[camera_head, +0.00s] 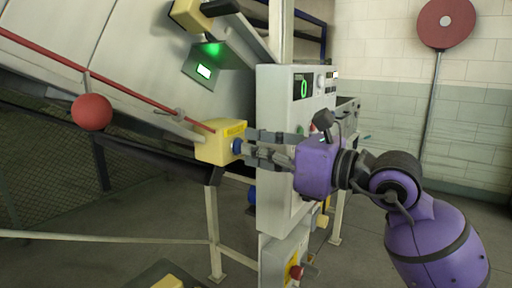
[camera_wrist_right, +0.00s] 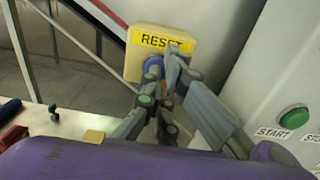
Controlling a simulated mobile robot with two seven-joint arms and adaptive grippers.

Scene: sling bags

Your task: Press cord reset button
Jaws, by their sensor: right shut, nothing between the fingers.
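The yellow cord reset box (camera_head: 218,142) is mounted at the end of the red pull cord (camera_head: 130,92). Its label reads RESET in the right wrist view (camera_wrist_right: 162,40). A blue button (camera_head: 237,146) is on the box's side facing my right gripper, and the fingers partly hide it in the right wrist view (camera_wrist_right: 153,66). My right gripper (camera_head: 246,149) is shut and empty, its fingertips right at the blue button. I cannot tell whether they press it. My left gripper is out of view.
A grey control cabinet (camera_head: 278,122) stands close behind my right gripper. A green START button (camera_wrist_right: 293,121) is on its face. A sloping chute (camera_head: 130,45) lies behind. A red emergency button (camera_head: 296,271) is low at the front.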

